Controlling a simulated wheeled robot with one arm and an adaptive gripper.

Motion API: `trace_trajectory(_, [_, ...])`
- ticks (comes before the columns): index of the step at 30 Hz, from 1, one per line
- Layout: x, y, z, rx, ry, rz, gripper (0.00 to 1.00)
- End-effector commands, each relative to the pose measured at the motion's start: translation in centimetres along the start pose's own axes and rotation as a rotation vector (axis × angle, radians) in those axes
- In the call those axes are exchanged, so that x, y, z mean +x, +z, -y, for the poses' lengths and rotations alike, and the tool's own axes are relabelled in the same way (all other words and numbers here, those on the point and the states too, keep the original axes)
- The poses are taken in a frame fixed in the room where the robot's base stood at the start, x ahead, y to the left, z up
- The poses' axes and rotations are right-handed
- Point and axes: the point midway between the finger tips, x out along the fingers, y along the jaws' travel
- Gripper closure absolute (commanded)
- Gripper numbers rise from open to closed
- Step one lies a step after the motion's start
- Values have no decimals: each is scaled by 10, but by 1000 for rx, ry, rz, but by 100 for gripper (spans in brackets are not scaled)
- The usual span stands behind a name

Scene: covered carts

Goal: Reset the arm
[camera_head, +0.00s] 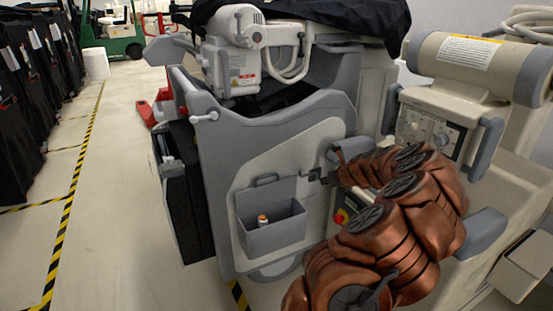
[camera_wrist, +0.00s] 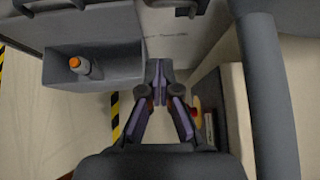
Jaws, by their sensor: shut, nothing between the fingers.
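My copper-coloured arm (camera_head: 390,215) reaches in from the lower right in the head view. My gripper (camera_head: 312,176) is at its end, in front of the grey cart's side panel and to the upper right of the grey bin. In the wrist view my gripper (camera_wrist: 159,75) has its fingertips together, with nothing between them. A white bottle with an orange cap (camera_head: 263,222) stands in the grey bin (camera_head: 272,238) on the cart's side. The bottle (camera_wrist: 80,65) and the bin (camera_wrist: 60,82) show left of my gripper in the wrist view.
The grey cart (camera_head: 270,115) with a black cover (camera_head: 350,18) stands close to my arm. A beige machine with a control panel (camera_head: 430,130) is at the right. Black covered carts (camera_head: 30,100) line the far left. Open floor (camera_head: 120,190) with yellow-black tape lies left of the cart.

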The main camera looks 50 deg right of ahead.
Motion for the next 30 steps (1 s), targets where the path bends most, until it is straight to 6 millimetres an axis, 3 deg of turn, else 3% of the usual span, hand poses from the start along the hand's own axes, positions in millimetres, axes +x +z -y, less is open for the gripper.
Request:
trace_trajectory(7, [0, 2, -4, -11, 6, 0, 100])
trace_trajectory(11, [2, 14, -34, -104, 55, -5, 100])
trace_trajectory(14, [2, 31, -83, -252, 132, -8, 100])
trace_trajectory(21, [-18, 50, -230, -736, 371, -9, 100])
trace_trajectory(25, [-41, 43, -306, -1024, 505, 1, 100])
trace_trajectory(30, [-86, 13, -395, -1432, 698, 25, 100])
